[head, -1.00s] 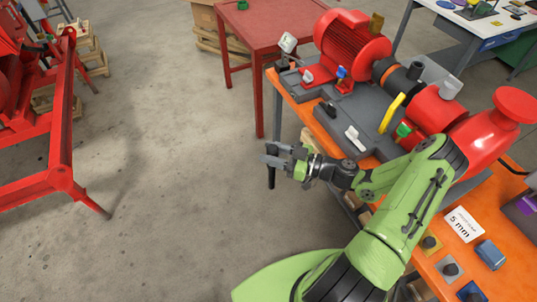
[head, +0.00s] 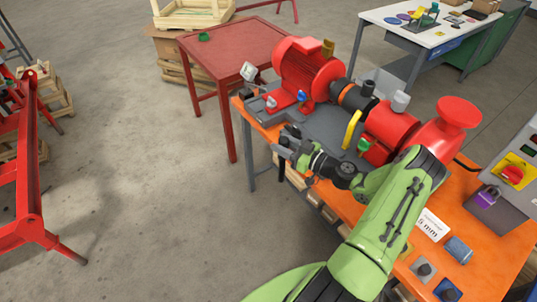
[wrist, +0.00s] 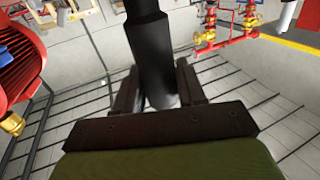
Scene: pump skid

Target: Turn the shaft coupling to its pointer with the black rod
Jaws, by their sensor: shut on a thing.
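My gripper (head: 284,148) is shut on the black rod (head: 282,171), which hangs roughly upright beside the bench's left edge. In the wrist view the rod (wrist: 152,60) stands between the two dark fingers (wrist: 158,85). The shaft coupling (head: 350,97) shows as a dark cylinder with an orange-brown band, between the red motor (head: 308,68) and the red pump (head: 392,122). My gripper is to the left of and apart from the coupling. I cannot make out the coupling's pointer.
A red table (head: 235,48) stands behind. A red frame (head: 30,170) stands at the left, with open floor (head: 150,170) between.

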